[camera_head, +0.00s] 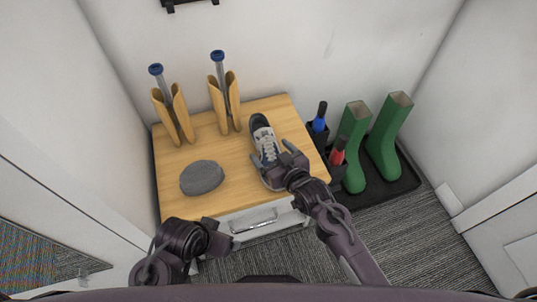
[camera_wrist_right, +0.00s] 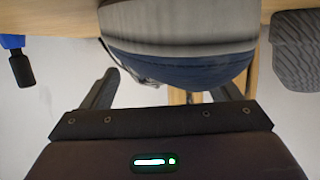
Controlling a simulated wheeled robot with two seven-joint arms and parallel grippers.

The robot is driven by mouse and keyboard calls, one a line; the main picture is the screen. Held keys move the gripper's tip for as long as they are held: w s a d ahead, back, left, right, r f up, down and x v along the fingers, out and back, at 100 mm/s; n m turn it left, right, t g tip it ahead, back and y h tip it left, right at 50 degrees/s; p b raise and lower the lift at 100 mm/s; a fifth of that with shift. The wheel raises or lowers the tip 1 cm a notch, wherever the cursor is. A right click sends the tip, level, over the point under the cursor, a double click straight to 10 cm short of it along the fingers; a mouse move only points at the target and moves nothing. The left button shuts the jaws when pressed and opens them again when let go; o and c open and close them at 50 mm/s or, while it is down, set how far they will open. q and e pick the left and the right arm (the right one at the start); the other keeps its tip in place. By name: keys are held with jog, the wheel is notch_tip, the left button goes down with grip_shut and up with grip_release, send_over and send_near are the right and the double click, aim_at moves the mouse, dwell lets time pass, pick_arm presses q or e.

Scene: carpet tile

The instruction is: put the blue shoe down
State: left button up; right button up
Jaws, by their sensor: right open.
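The blue shoe (camera_head: 263,137), dark blue with a pale sole and laces, lies on the wooden top of a low cabinet (camera_head: 222,150). Its near end is partly hidden by my right gripper (camera_head: 278,164). In the right wrist view my right gripper (camera_wrist_right: 163,90) is open, its fingers apart at either side of the near end of the shoe (camera_wrist_right: 180,65). I cannot tell whether either finger touches it. My left gripper (camera_head: 224,233) is low at the cabinet's front, near the drawer handle, away from the shoe; its jaw state is unclear.
A grey rounded pad (camera_head: 202,178) lies left of the shoe. White walls enclose the space.

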jog(key=shift+w+a+f, duration=0.15)
jog(key=shift+w+a, duration=0.05)
jog(key=shift+w, duration=0.25)
